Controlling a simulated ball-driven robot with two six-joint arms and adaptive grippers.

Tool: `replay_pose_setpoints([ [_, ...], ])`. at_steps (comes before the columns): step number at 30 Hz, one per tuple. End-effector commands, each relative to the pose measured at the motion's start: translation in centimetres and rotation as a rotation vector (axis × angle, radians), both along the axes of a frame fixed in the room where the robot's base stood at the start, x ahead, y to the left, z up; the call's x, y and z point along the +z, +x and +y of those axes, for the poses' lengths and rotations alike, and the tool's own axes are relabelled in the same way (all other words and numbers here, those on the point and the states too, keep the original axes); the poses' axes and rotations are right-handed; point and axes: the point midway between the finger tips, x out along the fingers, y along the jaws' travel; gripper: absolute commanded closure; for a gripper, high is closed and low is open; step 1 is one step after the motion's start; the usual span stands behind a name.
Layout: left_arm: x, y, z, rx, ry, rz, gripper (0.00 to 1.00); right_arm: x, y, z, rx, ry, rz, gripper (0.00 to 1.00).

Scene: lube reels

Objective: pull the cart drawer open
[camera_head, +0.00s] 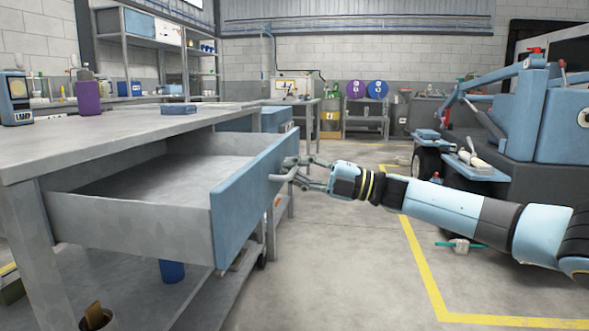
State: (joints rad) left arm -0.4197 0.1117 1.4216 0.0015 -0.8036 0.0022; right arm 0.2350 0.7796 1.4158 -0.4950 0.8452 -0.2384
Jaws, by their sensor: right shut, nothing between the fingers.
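The cart drawer (232,205) has a blue front and grey metal sides. It stands pulled well out from under the grey worktop, and its inside looks empty. My right gripper (287,172) is at the drawer's blue front, near its middle, where the handle is. Its fingers are closed with nothing between them; the handle is small and partly hidden by the fingers, and I cannot tell whether they touch it. My right arm reaches in from the right. My left gripper is not in view.
A blue machine (490,130) stands at the right. The floor between, with yellow lines (420,262), is mostly clear.

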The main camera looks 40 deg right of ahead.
Motion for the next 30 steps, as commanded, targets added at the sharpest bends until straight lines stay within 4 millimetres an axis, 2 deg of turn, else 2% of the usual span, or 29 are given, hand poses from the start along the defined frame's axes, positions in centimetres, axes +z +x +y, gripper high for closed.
replay_pose_setpoints([
  [6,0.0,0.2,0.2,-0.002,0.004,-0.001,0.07,-0.2,-0.1,0.0,0.0,-0.001,0.003,0.98],
  [14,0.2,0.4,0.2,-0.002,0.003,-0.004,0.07,-0.1,0.0,0.0,0.0,-0.001,0.002,0.66],
  [23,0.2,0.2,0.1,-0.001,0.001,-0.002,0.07,-0.1,-0.3,-0.2,0.0,-0.001,0.002,0.66],
  [26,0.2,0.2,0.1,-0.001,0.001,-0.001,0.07,-0.5,-1.1,-0.9,0.001,-0.003,0.005,0.66],
  [30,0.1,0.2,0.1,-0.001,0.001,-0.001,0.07,-1.1,-3.3,-2.8,0.001,-0.004,0.008,0.66],
])
